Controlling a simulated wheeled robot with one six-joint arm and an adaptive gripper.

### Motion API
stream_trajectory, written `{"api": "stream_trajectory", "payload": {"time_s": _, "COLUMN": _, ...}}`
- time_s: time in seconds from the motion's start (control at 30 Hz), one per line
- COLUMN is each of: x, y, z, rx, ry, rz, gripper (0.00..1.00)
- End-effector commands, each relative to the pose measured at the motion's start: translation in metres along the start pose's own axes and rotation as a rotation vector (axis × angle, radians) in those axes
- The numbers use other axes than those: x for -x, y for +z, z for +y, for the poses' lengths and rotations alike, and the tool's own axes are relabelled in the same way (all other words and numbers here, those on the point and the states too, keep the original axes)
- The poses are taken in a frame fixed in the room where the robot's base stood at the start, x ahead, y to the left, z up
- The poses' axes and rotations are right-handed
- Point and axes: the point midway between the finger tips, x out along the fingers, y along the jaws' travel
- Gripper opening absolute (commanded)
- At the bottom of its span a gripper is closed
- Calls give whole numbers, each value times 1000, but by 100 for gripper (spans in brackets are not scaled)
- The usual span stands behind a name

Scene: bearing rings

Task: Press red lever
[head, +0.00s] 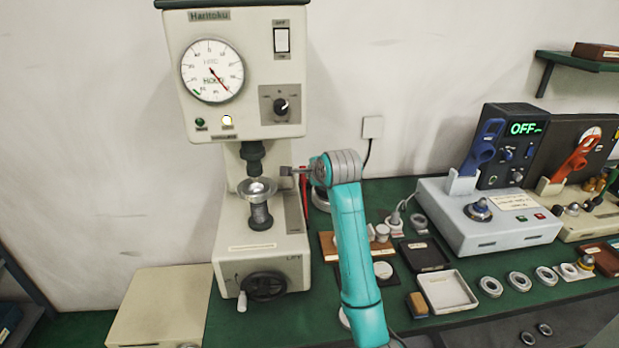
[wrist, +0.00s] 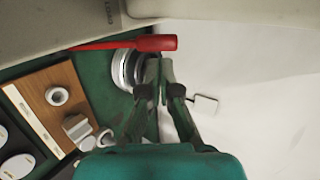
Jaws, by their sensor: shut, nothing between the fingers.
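The red lever (wrist: 125,43) lies along the side of the hardness tester in the wrist view, its thick handle end just beyond my fingertips. In the head view a little of the red lever (head: 304,188) shows at the tester's right side, partly hidden by my arm. My gripper (wrist: 159,66) is shut and empty; its tips look close to the handle end, but I cannot tell whether they touch. In the head view my gripper (head: 288,171) is beside the tester's column, above the lever. The hardness tester (head: 240,70) stands upright with a dial.
A ring or sample sits on the tester's anvil (head: 257,187). A wooden tray (wrist: 52,97) with small parts lies beside the tester. A white tray (head: 446,291), several bearing rings and a grey box (head: 490,225) stand on the green bench to the right.

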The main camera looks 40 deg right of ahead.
Motion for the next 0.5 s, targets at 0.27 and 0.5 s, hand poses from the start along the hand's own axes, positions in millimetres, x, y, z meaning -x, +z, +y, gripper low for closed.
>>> {"api": "stream_trajectory", "payload": {"time_s": 0.27, "x": 34, "y": 0, "z": 2, "rx": 0, "ry": -1, "rz": 0, "gripper": 0}}
{"api": "stream_trajectory", "payload": {"time_s": 0.5, "x": 71, "y": 0, "z": 2, "rx": 0, "ry": -3, "rz": -1, "gripper": 0}}
